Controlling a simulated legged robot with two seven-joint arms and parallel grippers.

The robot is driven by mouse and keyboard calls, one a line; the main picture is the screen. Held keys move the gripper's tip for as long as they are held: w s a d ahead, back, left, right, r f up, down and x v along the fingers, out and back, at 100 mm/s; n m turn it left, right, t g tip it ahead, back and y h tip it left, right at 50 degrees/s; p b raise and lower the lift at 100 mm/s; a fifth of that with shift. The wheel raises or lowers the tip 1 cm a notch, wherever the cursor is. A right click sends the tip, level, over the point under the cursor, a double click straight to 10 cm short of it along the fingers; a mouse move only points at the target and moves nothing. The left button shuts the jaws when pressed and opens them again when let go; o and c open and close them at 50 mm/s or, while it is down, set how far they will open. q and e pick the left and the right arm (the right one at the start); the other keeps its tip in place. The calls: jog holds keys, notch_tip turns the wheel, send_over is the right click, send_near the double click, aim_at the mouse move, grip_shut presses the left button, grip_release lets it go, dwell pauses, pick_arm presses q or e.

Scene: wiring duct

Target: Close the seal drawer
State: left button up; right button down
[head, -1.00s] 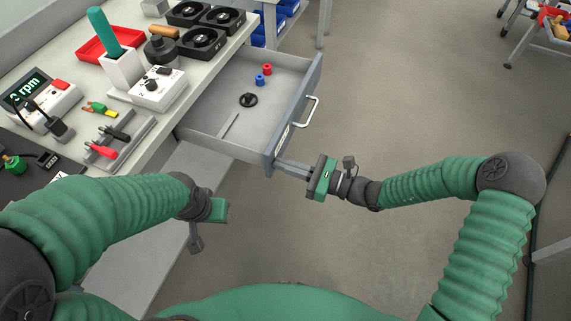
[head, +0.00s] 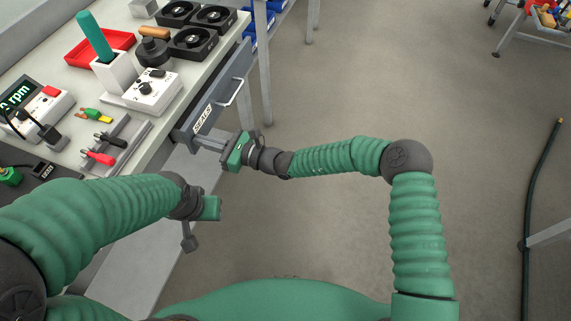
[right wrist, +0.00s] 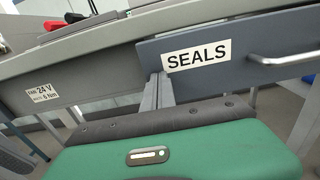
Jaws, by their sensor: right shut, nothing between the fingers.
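The seal drawer (head: 212,106) is a blue-grey drawer in the bench front, with a white SEALS label and a pale bar handle (head: 237,92).
The bench top (head: 160,118) above the drawer carries a white control box (head: 153,92), a red tray (head: 92,48), black fans (head: 193,43) and a tool holder (head: 112,145). A bench leg (head: 264,65) stands beyond the drawer.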

aim_at(186, 138)
jog(key=b+x, duration=0.1)
jog(key=x, duration=0.4)
jog(key=shift+a+f, duration=0.15)
jog(key=shift+a, duration=0.15)
jog(key=shift+w+r, duration=0.15)
jog(key=shift+r, duration=0.15)
jog(key=shift+a+r, duration=0.1)
jog(key=shift+r, duration=0.05)
